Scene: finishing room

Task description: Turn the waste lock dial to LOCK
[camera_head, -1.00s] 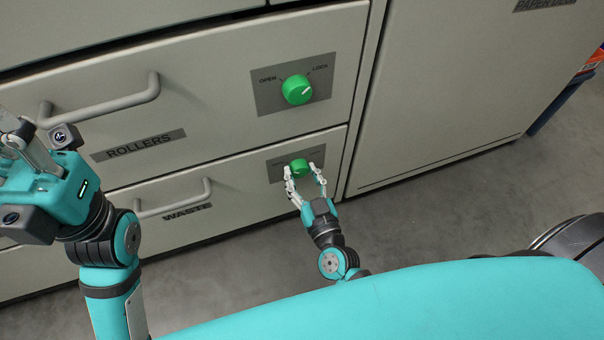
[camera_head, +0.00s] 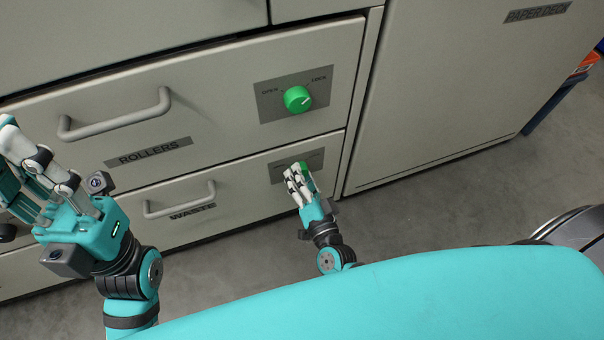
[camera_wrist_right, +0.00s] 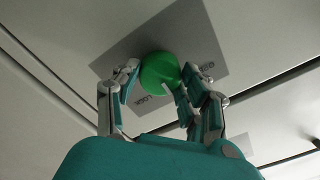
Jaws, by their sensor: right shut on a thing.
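The green waste lock dial (camera_head: 305,166) sits on a grey plate (camera_head: 283,172) at the right end of the WASTE drawer (camera_head: 235,190). My right gripper (camera_head: 296,171) is shut on it and hides much of it in the head view. In the right wrist view the dial (camera_wrist_right: 159,71) is between the fingers of my gripper (camera_wrist_right: 155,85). Its white mark points down in that picture, towards the side with the LOCK label (camera_wrist_right: 155,102). The OPEN label (camera_wrist_right: 207,70) is to the right, partly behind a finger. My left gripper (camera_head: 35,175) is raised at the left, its fingertips unclear.
Above is the ROLLERS drawer (camera_head: 215,110) with its own green dial (camera_head: 298,99), whose mark points towards LOCK. Bar handles (camera_head: 115,118) stick out from both drawers. A plain cabinet door (camera_head: 450,90) is to the right. Grey floor (camera_head: 420,210) lies in front.

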